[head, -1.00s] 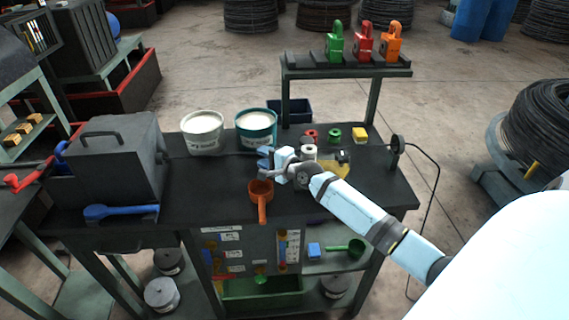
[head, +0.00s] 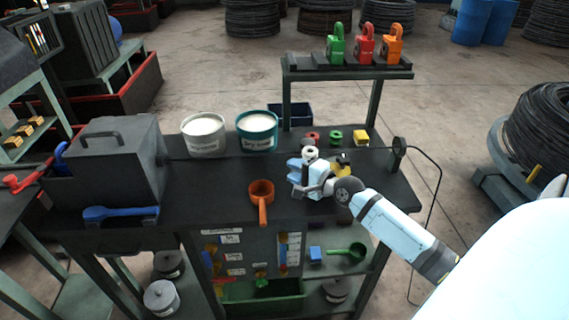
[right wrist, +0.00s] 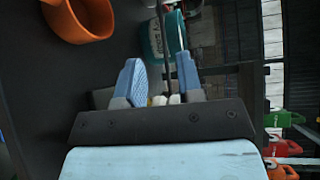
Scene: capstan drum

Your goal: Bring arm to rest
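My right gripper (head: 297,176) is above the right part of the dark workbench (head: 215,190), to the right of the orange scoop (head: 261,190). In the right wrist view its two blue fingers (right wrist: 160,80) stand apart with nothing held between them. The orange scoop also shows at the upper left of that view (right wrist: 78,18). My right arm (head: 400,230) reaches in from the lower right. My left gripper is in neither view.
A grey box (head: 110,165) with a handle and a blue scoop (head: 120,213) are on the left. A white bucket (head: 204,135) and teal bucket (head: 257,132) stand at the back. Padlocks (head: 364,45) sit on a raised shelf. A black cable (head: 437,190) hangs at right.

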